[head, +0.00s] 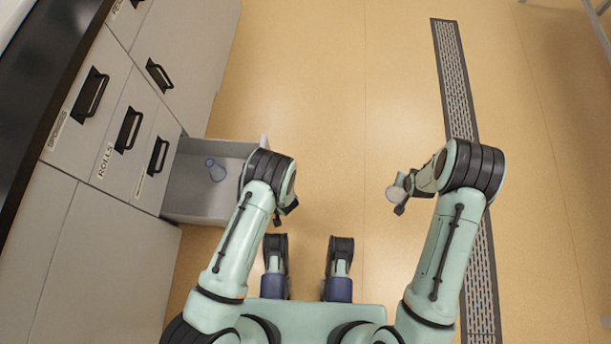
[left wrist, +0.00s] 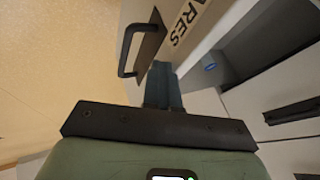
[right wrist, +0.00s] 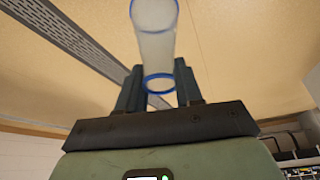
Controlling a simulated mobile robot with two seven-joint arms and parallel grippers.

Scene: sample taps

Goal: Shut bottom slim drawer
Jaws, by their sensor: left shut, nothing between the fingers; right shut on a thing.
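The bottom slim drawer (head: 195,196) stands pulled out of the cabinet, with a bluish clear cup (head: 215,169) lying inside. In the left wrist view its pale front (left wrist: 182,48) carries a black handle (left wrist: 128,52) and a label ending in "ARES". My left gripper (head: 284,213) is at the drawer's outer end. Its shut, empty fingers (left wrist: 163,83) are close beside the front and handle; I cannot tell whether they touch. My right gripper (head: 401,199) is shut on a clear cup with blue rims (right wrist: 156,40), away from the cabinet over the floor.
Three shut drawers with black handles, one labelled "ROLLS" (head: 105,161), sit in the cabinet above the open one. A dark countertop (head: 45,75) runs along the left. A floor drain grating (head: 455,85) lies at right. The floor between the arms is clear.

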